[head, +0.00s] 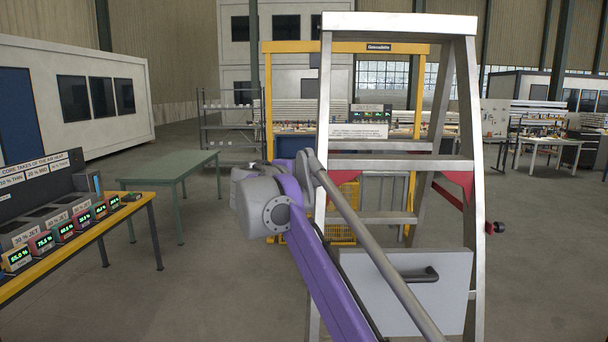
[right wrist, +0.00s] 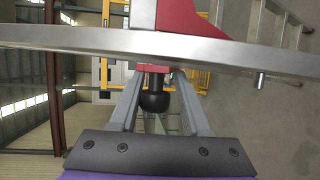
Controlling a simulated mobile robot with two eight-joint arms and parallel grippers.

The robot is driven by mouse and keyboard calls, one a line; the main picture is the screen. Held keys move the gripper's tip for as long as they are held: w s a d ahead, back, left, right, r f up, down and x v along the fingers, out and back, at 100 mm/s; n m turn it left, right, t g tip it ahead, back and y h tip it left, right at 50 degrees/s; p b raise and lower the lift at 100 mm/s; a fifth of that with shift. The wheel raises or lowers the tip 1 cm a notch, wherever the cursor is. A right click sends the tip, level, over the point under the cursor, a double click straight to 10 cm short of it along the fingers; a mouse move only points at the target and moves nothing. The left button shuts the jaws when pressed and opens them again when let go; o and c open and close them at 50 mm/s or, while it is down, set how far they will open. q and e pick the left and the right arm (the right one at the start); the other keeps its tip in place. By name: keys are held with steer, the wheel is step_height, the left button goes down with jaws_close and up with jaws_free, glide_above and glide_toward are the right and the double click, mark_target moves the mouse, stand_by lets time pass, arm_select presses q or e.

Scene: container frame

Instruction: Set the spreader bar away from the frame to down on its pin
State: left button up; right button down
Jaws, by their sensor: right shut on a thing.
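The stepladder (head: 469,130) stands open in front of me, its silver rail (right wrist: 100,40) crossing the right wrist view. In that view my right gripper (right wrist: 157,80) is shut on the black knob (right wrist: 154,103) of a spreader bar, with a bit of the bar's red end (right wrist: 152,65) showing beside the rail. A short silver pin (right wrist: 260,80) sticks out of the rail, apart from the knob. In the head view my right arm hides this gripper. A red spreader bar (head: 447,194) and a black knob (head: 499,227) show at the ladder's right side. My left gripper is out of view.
A yellow frame (head: 268,95) stands behind the ladder. A green table (head: 170,170) stands at the left, and a yellow-edged table (head: 95,232) with several displays is nearer. The floor between the tables and the ladder is clear.

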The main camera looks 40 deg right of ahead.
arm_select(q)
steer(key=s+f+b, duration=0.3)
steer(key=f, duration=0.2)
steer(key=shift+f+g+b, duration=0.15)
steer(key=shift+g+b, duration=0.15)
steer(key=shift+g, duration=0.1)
arm_select(e)
step_height(320, 180, down, 12)
steer(key=s+a+m+t+h, duration=0.1)
steer(key=h, duration=0.2)
steer(key=shift+s+a+r+m+t+h, duration=0.2)
steer(key=shift+s+m+t+h, duration=0.1)
steer(key=shift+t, duration=0.1)
steer(key=c, duration=0.5)
jaws_free()
steer(key=shift+c, duration=0.2)
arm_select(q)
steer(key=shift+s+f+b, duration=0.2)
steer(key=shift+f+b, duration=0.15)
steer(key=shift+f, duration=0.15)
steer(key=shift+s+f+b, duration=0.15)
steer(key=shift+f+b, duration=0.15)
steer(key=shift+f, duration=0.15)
arm_select(e)
steer(key=v, duration=1)
steer(key=shift+s+a, duration=0.2)
steer(key=shift+a, duration=0.15)
steer(key=shift+f, duration=0.1)
